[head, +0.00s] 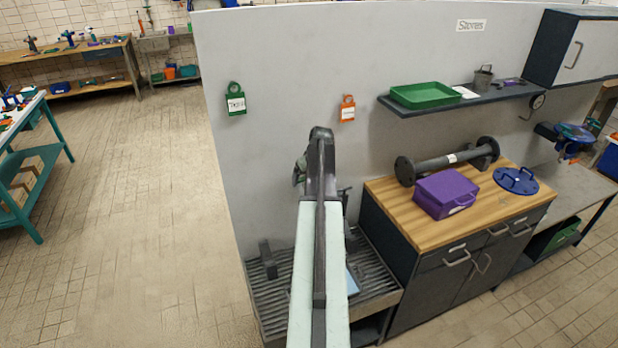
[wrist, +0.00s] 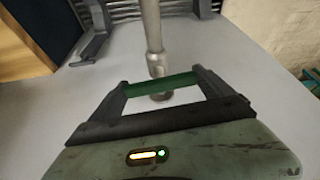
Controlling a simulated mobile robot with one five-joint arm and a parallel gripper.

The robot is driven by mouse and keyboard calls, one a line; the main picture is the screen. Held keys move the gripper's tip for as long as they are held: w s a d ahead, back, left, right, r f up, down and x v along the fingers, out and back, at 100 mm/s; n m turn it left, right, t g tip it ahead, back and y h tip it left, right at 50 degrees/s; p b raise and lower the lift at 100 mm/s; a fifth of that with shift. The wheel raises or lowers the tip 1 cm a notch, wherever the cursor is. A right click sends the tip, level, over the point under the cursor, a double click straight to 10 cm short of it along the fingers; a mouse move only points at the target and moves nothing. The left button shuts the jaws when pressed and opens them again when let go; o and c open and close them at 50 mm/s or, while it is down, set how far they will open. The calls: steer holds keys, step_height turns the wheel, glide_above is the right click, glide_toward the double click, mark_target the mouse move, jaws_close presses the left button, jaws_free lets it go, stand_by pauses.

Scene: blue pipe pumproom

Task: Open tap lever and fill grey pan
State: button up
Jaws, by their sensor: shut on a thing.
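My gripper (wrist: 160,85) is up against the light grey wall, its two dark fingers spread around a green bar that spans between them. The bar looks like the tap lever (wrist: 160,85). A pale metal pipe (wrist: 152,30) with a joint runs beside it and passes behind the bar. In the head view my gripper (head: 320,140) is seen from behind, and my arm hides most of the tap area. A slatted grey drain bench (head: 275,305) stands below. I cannot make out the grey pan; a small bluish surface (head: 352,281) shows beside my arm.
A dark upright block (head: 267,259) stands on the drain bench. To the right a wooden-topped cabinet (head: 390,200) carries a purple case (head: 446,194), a dark flanged pipe (head: 450,160) and a blue lid (head: 516,181). A shelf with a green tray (head: 424,95) hangs above. Floor is clear at left.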

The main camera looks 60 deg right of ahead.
steer(key=shift+m+h, duration=0.3)
steer(key=shift+m, duration=0.6)
steer(key=o, duration=1.1)
steer(key=shift+d, duration=0.1)
steer(key=shift+s+r, duration=0.1)
steer(key=shift+r, duration=0.1)
steer(key=p+v, duration=0.7)
steer(key=shift+r, duration=0.25)
